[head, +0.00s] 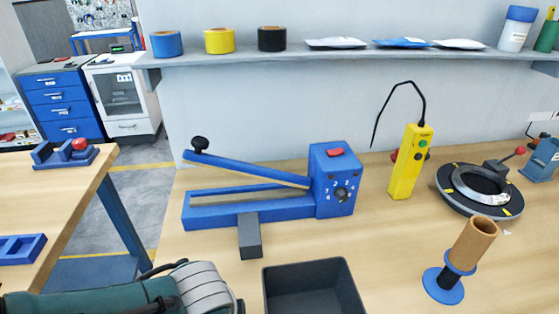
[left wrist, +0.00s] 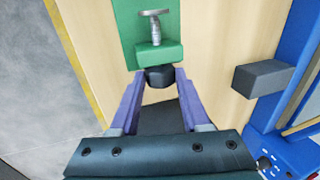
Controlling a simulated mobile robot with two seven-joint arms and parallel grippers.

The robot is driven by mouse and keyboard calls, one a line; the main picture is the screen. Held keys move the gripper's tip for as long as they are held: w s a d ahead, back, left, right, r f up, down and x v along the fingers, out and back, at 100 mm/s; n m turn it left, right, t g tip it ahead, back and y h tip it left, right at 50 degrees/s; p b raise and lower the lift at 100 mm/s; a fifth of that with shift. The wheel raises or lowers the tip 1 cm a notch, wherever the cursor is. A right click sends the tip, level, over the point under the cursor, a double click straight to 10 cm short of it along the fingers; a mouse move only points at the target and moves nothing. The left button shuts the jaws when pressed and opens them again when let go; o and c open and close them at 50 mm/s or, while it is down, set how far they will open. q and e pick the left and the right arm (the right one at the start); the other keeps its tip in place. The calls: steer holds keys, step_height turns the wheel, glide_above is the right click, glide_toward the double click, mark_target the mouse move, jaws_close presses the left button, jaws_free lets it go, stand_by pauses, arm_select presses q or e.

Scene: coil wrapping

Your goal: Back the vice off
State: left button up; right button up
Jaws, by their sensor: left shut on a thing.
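A green block-shaped body, which looks like the vice (left wrist: 155,54), is at the top of the left wrist view, with a grey T-shaped screw handle (left wrist: 155,25) on it. A black knob (left wrist: 160,77) is at its near side. My left gripper (left wrist: 160,80) has its two purple fingers closed on either side of this knob. What lies behind the knob is hidden. In the head view a green arm that looks like mine crosses the lower left, but its fingertips and the green vice do not show clearly there. My right gripper is in neither view.
A blue lever device (head: 250,212) with a grey block (head: 249,237) stands beside a dark tray (head: 315,290). A yellow pendant (head: 409,160), a black ring fixture (head: 480,190) and a brown tube on a blue base (head: 470,245) stand to the right. A shelf (head: 330,54) runs behind.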

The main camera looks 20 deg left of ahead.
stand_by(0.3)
arm_select(q)
steer(key=shift+s+f+t+y, duration=0.15)
steer(key=shift+s+t+y, duration=0.15)
steer(key=shift+t, duration=0.2)
steer(key=shift+d+f+t, duration=0.1)
steer(key=shift+f+t, duration=0.05)
steer(key=shift+t, duration=0.15)
steer(key=shift+s+f+t+y+b, duration=0.15)
steer(key=shift+t+y+b, duration=0.45)
steer(key=shift+b, duration=0.25)
steer(key=shift+t, duration=0.3)
steer(key=shift+r, duration=0.2)
steer(key=o, duration=0.8)
